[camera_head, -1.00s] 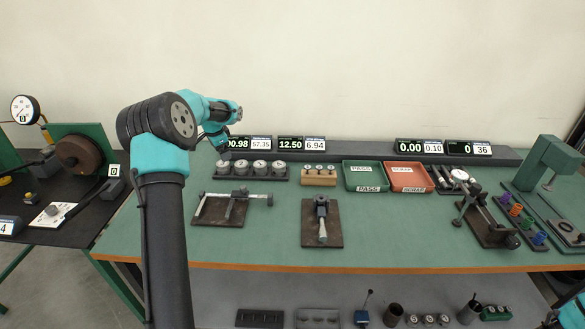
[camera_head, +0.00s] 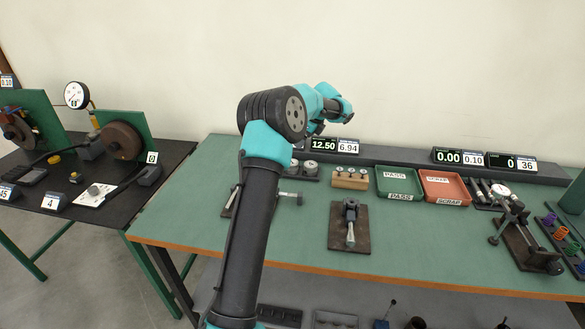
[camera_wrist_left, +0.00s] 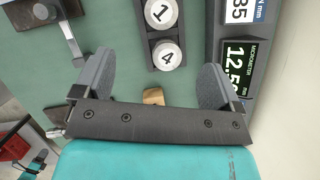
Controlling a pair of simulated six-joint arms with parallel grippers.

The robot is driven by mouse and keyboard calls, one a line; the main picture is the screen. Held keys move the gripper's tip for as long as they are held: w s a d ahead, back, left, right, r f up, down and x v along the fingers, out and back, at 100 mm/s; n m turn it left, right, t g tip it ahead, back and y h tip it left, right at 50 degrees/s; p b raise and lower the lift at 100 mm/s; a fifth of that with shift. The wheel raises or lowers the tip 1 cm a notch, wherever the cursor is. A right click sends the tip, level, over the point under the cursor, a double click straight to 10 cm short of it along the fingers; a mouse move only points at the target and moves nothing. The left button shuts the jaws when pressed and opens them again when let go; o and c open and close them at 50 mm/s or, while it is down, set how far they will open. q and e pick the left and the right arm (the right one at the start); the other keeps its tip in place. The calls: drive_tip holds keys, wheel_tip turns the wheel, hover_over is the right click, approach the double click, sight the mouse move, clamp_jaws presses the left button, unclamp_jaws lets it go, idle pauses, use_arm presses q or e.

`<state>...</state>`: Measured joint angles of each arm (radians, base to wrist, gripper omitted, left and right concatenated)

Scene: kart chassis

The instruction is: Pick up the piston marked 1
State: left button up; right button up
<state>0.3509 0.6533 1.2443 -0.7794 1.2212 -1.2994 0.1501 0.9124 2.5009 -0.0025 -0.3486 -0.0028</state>
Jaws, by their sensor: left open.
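The piston marked 1 (camera_wrist_left: 160,12) is a round light piece with a white numbered top, in a dark rack (camera_wrist_left: 143,45) at the top of the left wrist view. A piston marked 4 (camera_wrist_left: 167,54) sits beside it, closer to my gripper. My left gripper (camera_wrist_left: 157,62) is open, its fingers spread wide with nothing held between them. The piston marked 4 appears between the fingertips in the picture; the piston marked 1 lies beyond them. In the head view my left arm hides much of the piston rack (camera_head: 303,178), and the numbers cannot be read there.
A wooden block with small parts (camera_head: 350,180), a green PASS tray (camera_head: 398,197) and a red SCRAP tray (camera_head: 443,188) stand right of the rack. Digital readouts (camera_head: 335,145) line the back. A fixture (camera_head: 349,224) stands in front. Bare green bench lies between.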

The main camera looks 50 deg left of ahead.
sight(295, 164)
use_arm(q)
drive_tip(key=x, duration=1)
drive_tip(key=shift+f, duration=0.2)
drive_tip(key=shift+x, duration=2.6)
drive_tip(key=shift+w+d, duration=0.15)
drive_tip(key=c, duration=1.1)
